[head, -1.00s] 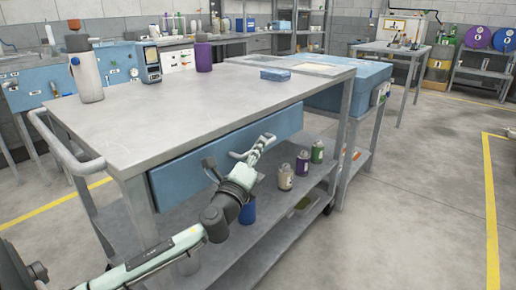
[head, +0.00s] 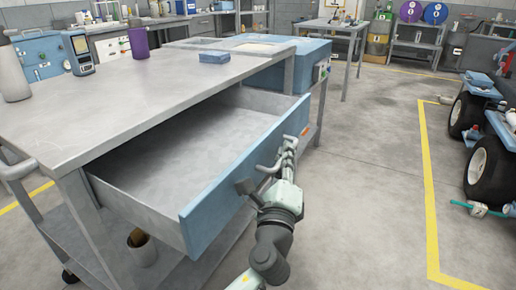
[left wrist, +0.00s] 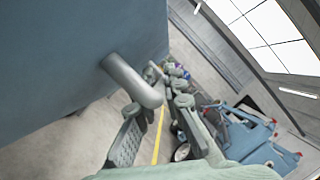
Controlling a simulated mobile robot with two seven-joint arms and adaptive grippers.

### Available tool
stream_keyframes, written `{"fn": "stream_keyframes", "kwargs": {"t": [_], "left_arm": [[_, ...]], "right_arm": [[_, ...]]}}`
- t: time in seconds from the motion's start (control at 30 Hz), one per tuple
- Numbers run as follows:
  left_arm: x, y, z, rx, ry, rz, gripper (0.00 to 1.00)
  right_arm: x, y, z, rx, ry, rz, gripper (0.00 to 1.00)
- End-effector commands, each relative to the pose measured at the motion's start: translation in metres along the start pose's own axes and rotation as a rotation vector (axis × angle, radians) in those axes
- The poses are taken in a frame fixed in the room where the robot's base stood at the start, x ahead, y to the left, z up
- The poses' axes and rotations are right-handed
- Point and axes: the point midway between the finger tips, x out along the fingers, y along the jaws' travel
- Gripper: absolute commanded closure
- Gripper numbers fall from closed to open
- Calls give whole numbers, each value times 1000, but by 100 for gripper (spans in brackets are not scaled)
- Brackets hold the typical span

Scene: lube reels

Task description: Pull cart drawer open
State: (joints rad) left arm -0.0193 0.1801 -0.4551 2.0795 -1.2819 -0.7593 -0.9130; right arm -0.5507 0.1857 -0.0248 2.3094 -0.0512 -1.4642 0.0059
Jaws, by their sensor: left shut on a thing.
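The grey metal cart (head: 110,92) has its blue-fronted drawer (head: 222,187) pulled well out, and the drawer's grey inside looks empty. My left gripper (head: 283,163) is at the drawer front, shut on the grey bar handle (head: 268,169). In the left wrist view the bent handle (left wrist: 130,77) comes out of the blue drawer front (left wrist: 70,60) and runs between the fingers of my left gripper (left wrist: 155,95). The fingers partly hide the handle's far end. My right gripper is not in view.
A purple bottle (head: 139,43), a handheld meter (head: 80,53) and a blue box (head: 214,57) stand on the cart top. A wheeled vehicle (head: 485,150) is at the right. The floor (head: 375,190) between is clear.

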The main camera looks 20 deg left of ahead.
Motion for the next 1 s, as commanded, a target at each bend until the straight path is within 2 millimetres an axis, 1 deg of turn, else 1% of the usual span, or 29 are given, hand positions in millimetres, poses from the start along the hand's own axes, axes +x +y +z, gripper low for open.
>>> {"fn": "stream_keyframes", "kwargs": {"t": [0.1, 0.23, 0.63, 0.67, 0.7, 1.0], "left_arm": [[-4, -7, -10, -1, -4, 2, 100], [-7, -12, -16, 1, -4, 2, 100], [-7, -12, -18, 2, -5, 3, 100], [-7, -12, -18, 2, -5, 3, 87], [-7, -12, -18, 2, -5, 3, 82], [-8, -12, -19, 2, -3, 2, 81]], "right_arm": [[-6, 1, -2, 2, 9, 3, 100], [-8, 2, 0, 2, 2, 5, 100], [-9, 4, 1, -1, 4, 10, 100], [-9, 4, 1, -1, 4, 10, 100], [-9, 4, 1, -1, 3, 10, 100], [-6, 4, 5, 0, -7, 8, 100]]}}
